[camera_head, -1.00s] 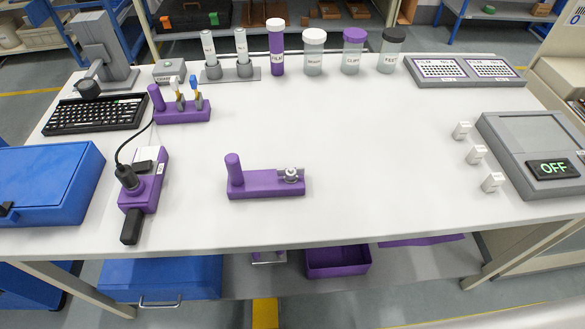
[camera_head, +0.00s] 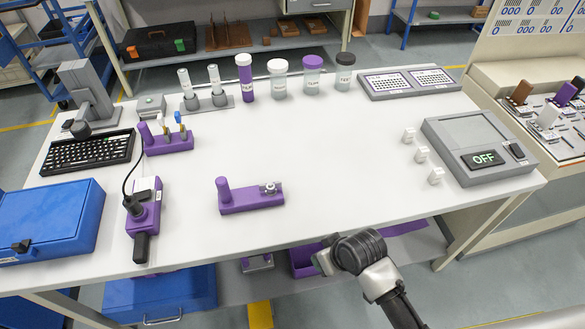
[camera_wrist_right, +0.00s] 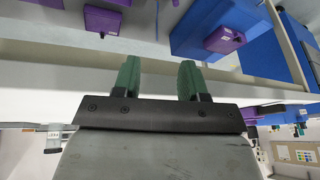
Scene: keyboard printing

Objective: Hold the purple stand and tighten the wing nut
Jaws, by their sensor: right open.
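The purple stand (camera_head: 252,201) lies near the middle front of the white table in the head view, with an upright purple post at its left end. The grey wing nut (camera_head: 269,187) sits on top at its right end. My right arm reaches in from below at the table's front edge. My right gripper (camera_wrist_right: 156,82) is open and empty in the right wrist view, its two green fingers apart. It is away from the stand; in the head view its fingers cannot be made out. My left gripper is not in view.
A purple power strip (camera_head: 146,213) and blue case (camera_head: 45,222) lie left of the stand. Small white blocks (camera_head: 421,154) and a grey device (camera_head: 478,146) reading OFF are at the right. Lidded jars (camera_head: 278,78) stand at the back. The table around the stand is mostly clear.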

